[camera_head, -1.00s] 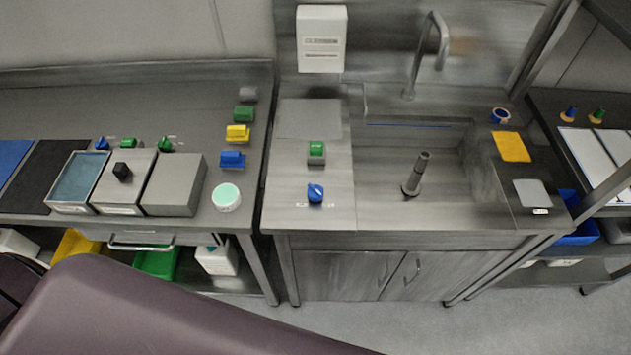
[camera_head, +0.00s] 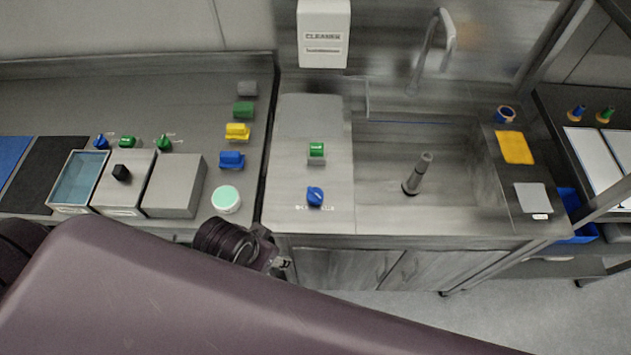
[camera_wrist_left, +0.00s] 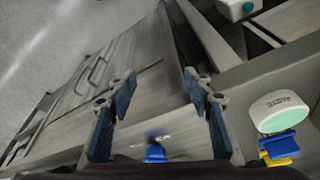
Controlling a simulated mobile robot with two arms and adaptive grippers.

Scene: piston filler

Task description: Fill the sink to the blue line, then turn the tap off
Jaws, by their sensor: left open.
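The sink (camera_head: 465,205) is a grey metal basin with an upright drain pipe (camera_head: 417,175) standing in it. The blue line (camera_head: 405,122) runs along its back wall. I cannot make out a water surface. The curved metal tap (camera_head: 430,45) rises behind the sink. A blue knob (camera_head: 315,196) sits on the panel left of the sink, with a green-topped switch (camera_head: 316,150) behind it. My left gripper (camera_head: 282,263) is by the counter's front edge, left of and nearer than the blue knob. In the left wrist view it is open and empty (camera_wrist_left: 162,95), with a blue knob (camera_wrist_left: 155,153) between and beyond the fingers.
A round white tub (camera_head: 226,199) and grey boxes (camera_head: 174,185) stand on the left counter. A white cleaner dispenser (camera_head: 323,35) hangs on the wall. A yellow cloth (camera_head: 515,147) and a grey pad lie right of the sink. My arm covers the lower foreground.

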